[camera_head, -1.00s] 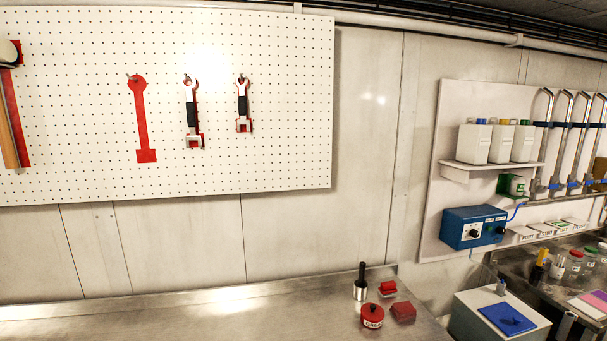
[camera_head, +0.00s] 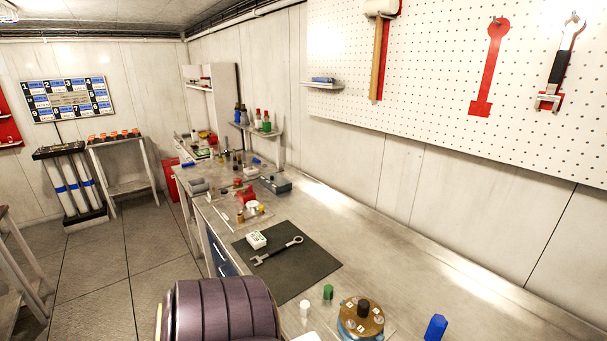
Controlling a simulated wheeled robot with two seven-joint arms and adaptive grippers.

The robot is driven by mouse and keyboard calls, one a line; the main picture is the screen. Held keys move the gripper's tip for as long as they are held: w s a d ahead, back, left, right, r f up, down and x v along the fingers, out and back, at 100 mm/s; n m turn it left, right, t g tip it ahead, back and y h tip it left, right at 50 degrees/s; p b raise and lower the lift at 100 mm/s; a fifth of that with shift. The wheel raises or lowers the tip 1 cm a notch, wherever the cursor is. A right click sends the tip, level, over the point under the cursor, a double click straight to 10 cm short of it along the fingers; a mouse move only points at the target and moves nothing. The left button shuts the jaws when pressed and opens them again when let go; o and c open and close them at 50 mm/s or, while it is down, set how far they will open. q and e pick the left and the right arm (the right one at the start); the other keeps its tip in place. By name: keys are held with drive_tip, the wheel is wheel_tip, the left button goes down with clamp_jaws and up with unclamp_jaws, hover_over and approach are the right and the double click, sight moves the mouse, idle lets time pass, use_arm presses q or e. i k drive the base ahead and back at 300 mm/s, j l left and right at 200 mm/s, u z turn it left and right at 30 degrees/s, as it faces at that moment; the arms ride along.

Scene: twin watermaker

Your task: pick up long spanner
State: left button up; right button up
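A long metal spanner (camera_head: 277,250) lies flat on a dark mat (camera_head: 313,269) on the steel bench. It runs from an open jaw at the lower left to a ring end at the upper right. A small white box (camera_head: 256,240) sits on the mat close beside it. Neither of my grippers shows in the head view, and nothing is seen touching the spanner.
The pegboard (camera_head: 440,80) holds a hammer (camera_head: 380,50), an empty red spanner outline (camera_head: 490,70) and a shorter spanner (camera_head: 562,68). A round brass-topped device (camera_head: 361,318), a green cap (camera_head: 328,292) and a blue piece (camera_head: 435,327) stand in front. Bench right of the mat is clear.

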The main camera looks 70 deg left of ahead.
sight(275, 252)
drive_tip(key=u, duration=2.4)
drive_tip(key=i+j+z, duration=0.2)
drive_tip(key=j, duration=0.55)
drive_tip(key=i+j+z, duration=0.25)
drive_tip(key=j, duration=0.55)
drive_tip(key=i+j+z, duration=0.2)
drive_tip(key=j, duration=0.6)
drive_tip(key=j+z, duration=0.2)
drive_tip(key=j, duration=0.6)
